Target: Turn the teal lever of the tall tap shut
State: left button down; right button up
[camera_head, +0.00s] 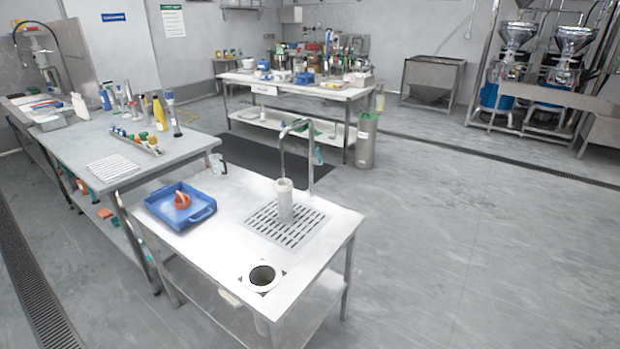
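The tall tap (311,170) is a thin grey metal gooseneck at the back right of the near steel table. Its spout curves left and down over a pale cylindrical container (286,206) on the slotted drain grate. A small teal piece (318,157), which looks like the lever, shows just right of the tap's post. It is too small to tell its exact angle, and I cannot make out any water flow. Neither of my grippers is in view.
On the near table (225,240), a blue tray (160,208) holds an orange-brown item (182,201). A round dark-centred opening (262,278) is near the front corner. A cluttered bench (175,155) adjoins at left. The floor at right (450,250) is clear.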

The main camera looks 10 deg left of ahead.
aim_at(319, 156)
jog(key=u, duration=0.05)
jog(key=k, duration=0.45)
jog(key=z, duration=0.75)
jog(key=i, duration=1.5)
jog(key=u, duration=0.45)
